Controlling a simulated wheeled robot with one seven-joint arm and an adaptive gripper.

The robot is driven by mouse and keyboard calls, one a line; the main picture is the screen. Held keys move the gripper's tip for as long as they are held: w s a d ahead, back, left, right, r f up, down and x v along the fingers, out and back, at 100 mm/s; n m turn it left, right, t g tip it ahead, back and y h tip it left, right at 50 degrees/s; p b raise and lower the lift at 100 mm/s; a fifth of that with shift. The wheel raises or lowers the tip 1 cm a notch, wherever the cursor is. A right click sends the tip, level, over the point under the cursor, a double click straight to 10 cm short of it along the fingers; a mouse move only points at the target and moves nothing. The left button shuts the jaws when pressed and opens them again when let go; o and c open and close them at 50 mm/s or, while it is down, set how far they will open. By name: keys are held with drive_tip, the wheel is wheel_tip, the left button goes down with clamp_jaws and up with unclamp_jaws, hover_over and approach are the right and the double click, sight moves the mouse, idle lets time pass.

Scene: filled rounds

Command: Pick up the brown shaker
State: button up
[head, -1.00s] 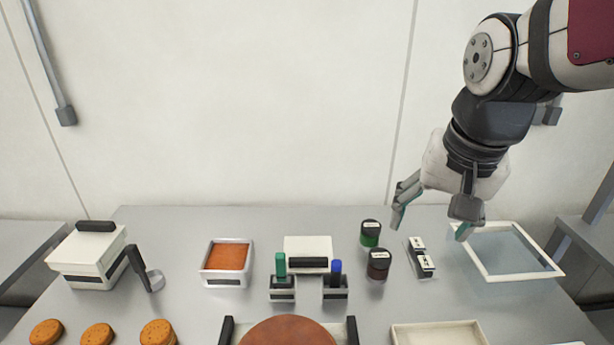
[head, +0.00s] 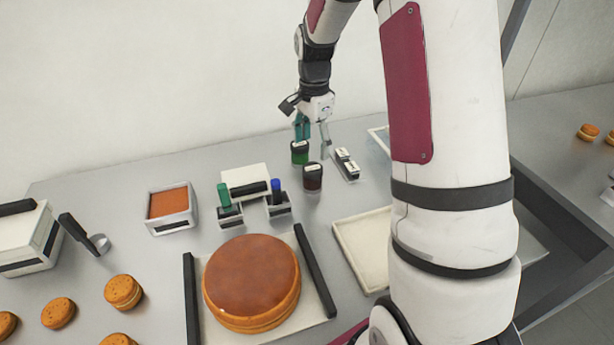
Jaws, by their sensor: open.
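The brown shaker (head: 313,179), a dark jar with a black lid and a pale label on top, stands upright on the grey table. The green shaker (head: 300,155) stands just behind it and to its left. My gripper (head: 314,139) is open and empty, pointing down. In the picture its fingertips are above and behind the brown shaker, close to the green shaker. I cannot tell whether a finger touches the green shaker. The brown shaker is not between the fingers.
A black-and-white block (head: 346,165) lies close to the right of the shakers. A large round cake (head: 252,283) and an empty white tray (head: 358,243) are in front.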

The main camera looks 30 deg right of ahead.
sight(313, 167)
wheel_tip(313, 167, down, 7)
drive_tip(key=shift+f+p, duration=0.1)
drive_tip(key=shift+p, duration=0.3)
drive_tip(key=shift+s+a+f+p, duration=0.1)
drive_tip(key=shift+f+p, duration=0.25)
drive_tip(key=shift+f, duration=0.95)
drive_tip(key=shift+s+a+f+p, duration=0.1)
drive_tip(key=shift+f+p, duration=0.2)
drive_tip(key=shift+f, duration=1)
drive_tip(key=shift+c, duration=0.3)
drive_tip(key=c, duration=1.2)
